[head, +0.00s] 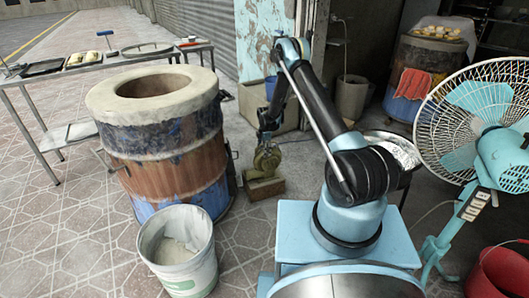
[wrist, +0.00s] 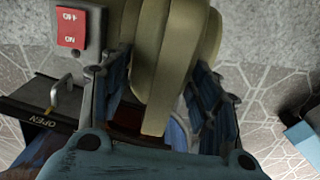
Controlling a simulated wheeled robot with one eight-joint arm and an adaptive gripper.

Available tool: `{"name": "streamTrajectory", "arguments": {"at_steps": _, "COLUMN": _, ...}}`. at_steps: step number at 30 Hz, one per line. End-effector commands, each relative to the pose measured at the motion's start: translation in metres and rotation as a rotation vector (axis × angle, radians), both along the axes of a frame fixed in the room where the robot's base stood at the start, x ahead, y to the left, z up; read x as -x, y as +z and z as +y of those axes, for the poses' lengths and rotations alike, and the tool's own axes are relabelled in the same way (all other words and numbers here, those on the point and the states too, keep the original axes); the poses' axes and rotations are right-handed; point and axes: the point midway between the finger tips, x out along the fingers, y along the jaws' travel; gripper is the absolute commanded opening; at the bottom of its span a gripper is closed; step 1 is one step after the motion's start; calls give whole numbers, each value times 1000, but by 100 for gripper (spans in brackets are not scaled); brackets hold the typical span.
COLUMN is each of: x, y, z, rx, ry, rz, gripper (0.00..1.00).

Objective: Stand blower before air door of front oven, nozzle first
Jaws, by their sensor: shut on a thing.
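The front oven (head: 165,150) is a drum-shaped barrel with a thick clay rim, left of centre in the head view. The olive blower (head: 267,160) is just right of the oven's lower side, upright on a brown block-like base (head: 264,187) at floor level. My gripper (head: 267,137) comes down on it from above. In the wrist view the blower's housing (wrist: 165,65) is between my two blue fingers (wrist: 160,112), which are shut on it. A dark plate marked OPEN (wrist: 38,118), with a metal handle, lies left of the blower; it may be the air door. The nozzle's direction is unclear.
A white bucket (head: 180,262) stands before the oven. A blue fan (head: 480,130) and a red bucket (head: 497,272) are at right. A metal table (head: 110,62) with tools is behind at left. A second drum (head: 425,75) stands at back right. Tiled floor at left is clear.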

Motion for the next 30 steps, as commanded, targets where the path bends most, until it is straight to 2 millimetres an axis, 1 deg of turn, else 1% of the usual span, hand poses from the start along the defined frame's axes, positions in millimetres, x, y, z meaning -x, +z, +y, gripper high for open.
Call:
{"name": "streamTrajectory", "arguments": {"at_steps": 8, "x": 0, "y": 0, "z": 0, "rx": 0, "ry": 0, "rz": -1, "gripper": 14}}
{"name": "streamTrajectory", "arguments": {"at_steps": 30, "x": 0, "y": -9, "z": 1, "rx": 0, "ry": 0, "rz": -1, "gripper": 14}}
